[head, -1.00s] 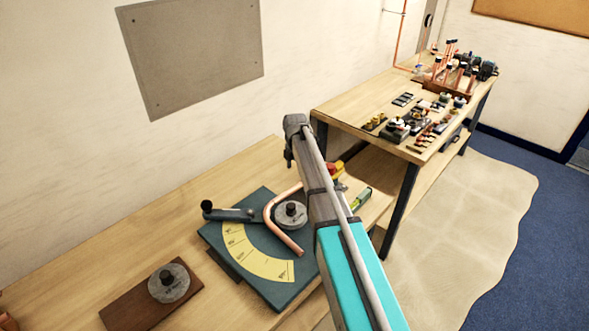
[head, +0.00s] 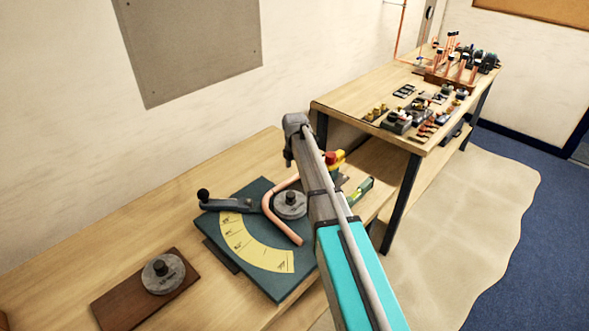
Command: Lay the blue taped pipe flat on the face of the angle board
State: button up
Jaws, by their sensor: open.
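A dark teal board (head: 262,196) with a yellow angle scale (head: 240,243) lies on the near bench. A bent copper pipe (head: 284,229) rests on it, curving beside a round grey disc (head: 290,204) with a black knob. I see no blue tape on this pipe, and part of it may be hidden by my arm. A grey lever (head: 229,205) with a black ball end lies at the board's back left. My arm crosses the view just right of the board and hides its right edge. My gripper does not show.
A brown wooden block (head: 124,300) with a grey weight-like disc (head: 163,273) sits at the bench's left. A red and yellow button (head: 334,158) and a green tool (head: 358,191) lie behind my arm. A second bench (head: 345,107) holds several fittings and a pipe rack (head: 452,76).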

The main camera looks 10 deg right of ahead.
aim_at(295, 176)
jog(key=shift+f+b, duration=1.95)
jog(key=shift+f, duration=0.35)
grip_shut()
jog(key=shift+r, duration=0.15)
jog(key=shift+r+p, duration=4.9)
jog(key=shift+p, duration=0.15)
jog(key=shift+f, duration=0.1)
